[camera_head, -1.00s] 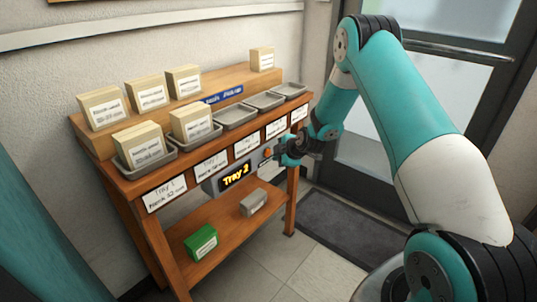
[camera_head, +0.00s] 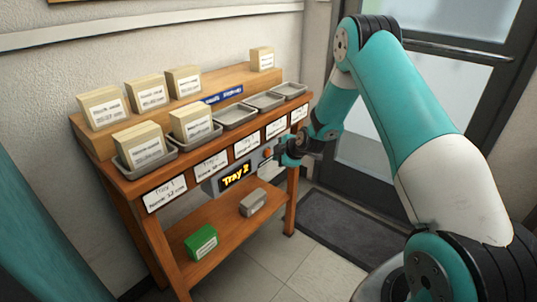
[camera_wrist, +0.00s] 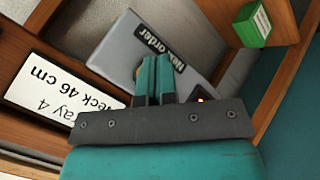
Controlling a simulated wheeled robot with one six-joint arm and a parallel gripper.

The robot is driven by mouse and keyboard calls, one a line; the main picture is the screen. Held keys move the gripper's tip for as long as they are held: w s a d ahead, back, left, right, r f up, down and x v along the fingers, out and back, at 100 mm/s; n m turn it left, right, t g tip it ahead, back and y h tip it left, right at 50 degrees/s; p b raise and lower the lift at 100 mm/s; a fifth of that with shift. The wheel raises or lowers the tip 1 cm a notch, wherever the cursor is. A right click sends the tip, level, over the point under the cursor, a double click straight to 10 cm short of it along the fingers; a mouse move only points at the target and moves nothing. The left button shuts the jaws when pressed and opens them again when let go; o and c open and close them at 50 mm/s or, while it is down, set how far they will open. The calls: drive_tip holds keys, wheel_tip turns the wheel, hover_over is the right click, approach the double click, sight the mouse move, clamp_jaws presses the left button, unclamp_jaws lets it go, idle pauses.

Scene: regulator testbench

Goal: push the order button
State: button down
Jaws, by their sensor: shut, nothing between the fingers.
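The order button (camera_head: 267,153) is a small orange spot on the right part of the grey panel under the rack's top shelf. My gripper (camera_head: 279,150) is shut and empty, just right of the button in the head view; I cannot tell whether it touches it. In the wrist view, the teal fingertips (camera_wrist: 155,70) lie over the grey panel (camera_wrist: 118,45), beside the "New order" label (camera_wrist: 160,46), and hide most of the button. The lit display (camera_head: 236,175) on the panel reads "Tray 2".
The wooden rack (camera_head: 150,183) carries several metal trays (camera_head: 235,116) and cream boxes (camera_head: 103,108). A green box (camera_head: 201,242) and a grey box (camera_head: 253,202) lie on its lower shelf. A glazed door (camera_head: 470,85) and dark mat (camera_head: 345,225) are at right.

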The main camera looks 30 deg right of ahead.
drive_tip(key=shift+w, duration=0.1)
idle(0.3)
drive_tip(key=shift+w+a, duration=0.15)
drive_tip(key=shift+w, duration=0.15)
drive_tip(key=shift+w+a+b, duration=0.15)
drive_tip(key=shift+w+b, duration=0.3)
idle(0.8)
drive_tip(key=shift+s+d, duration=0.25)
drive_tip(key=shift+s, duration=0.55)
drive_tip(key=shift+s, duration=0.1)
drive_tip(key=s, duration=0.1)
drive_tip(key=s+d, duration=0.1)
drive_tip(key=s, duration=0.2)
drive_tip(key=shift+s+d+b, duration=0.3)
drive_tip(key=shift+d+b, duration=0.05)
drive_tip(key=shift+d, duration=0.05)
